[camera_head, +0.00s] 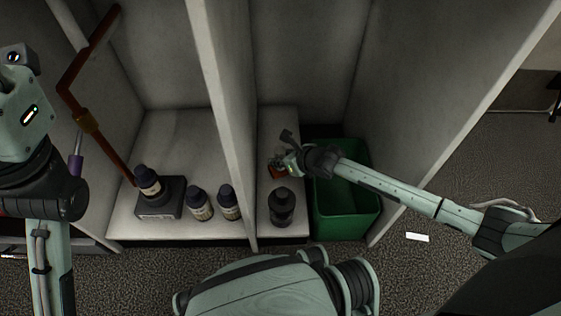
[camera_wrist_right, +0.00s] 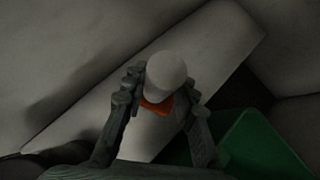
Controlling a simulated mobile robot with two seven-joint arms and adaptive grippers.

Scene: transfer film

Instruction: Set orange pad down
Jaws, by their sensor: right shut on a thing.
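The orange pad (camera_head: 277,173) shows as a small orange patch at my right gripper (camera_head: 284,164), over the narrow right-hand shelf bay in the head view. In the right wrist view, the pad (camera_wrist_right: 157,106) lies between the two dark fingers of the right gripper (camera_wrist_right: 160,98), which are closed on it. A pale rounded piece (camera_wrist_right: 166,72) covers part of the pad there. I cannot tell whether the pad touches the shelf. My left arm stands at the left edge; its fingers do not show.
A green bin (camera_head: 345,209) stands right of the bay; its edge also shows in the wrist view (camera_wrist_right: 262,150). A dark bottle (camera_head: 281,207) stands near the bay's front. Left of the divider (camera_head: 226,110) are several labelled bottles (camera_head: 200,204) and a dark box (camera_head: 160,198).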

